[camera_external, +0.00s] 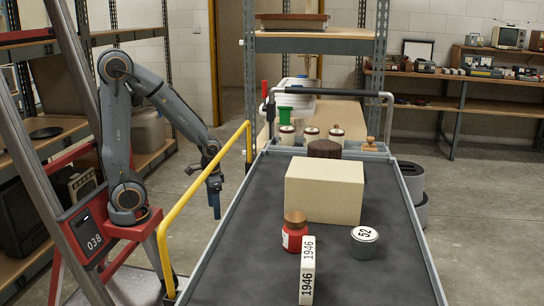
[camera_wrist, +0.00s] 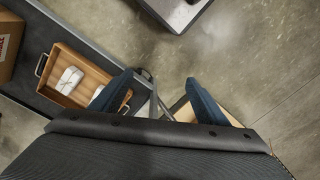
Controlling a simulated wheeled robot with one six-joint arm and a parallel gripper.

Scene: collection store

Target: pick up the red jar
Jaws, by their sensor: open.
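The red jar is not visible in the wrist view.
A cream box (camera_external: 324,190) stands behind the jar, a white 1946 block (camera_external: 307,277) in front, and a grey 52 tin (camera_external: 364,242) to the right. A yellow rail (camera_external: 166,250) runs along the cart's left. The wrist view shows a wooden tray (camera_wrist: 92,58).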

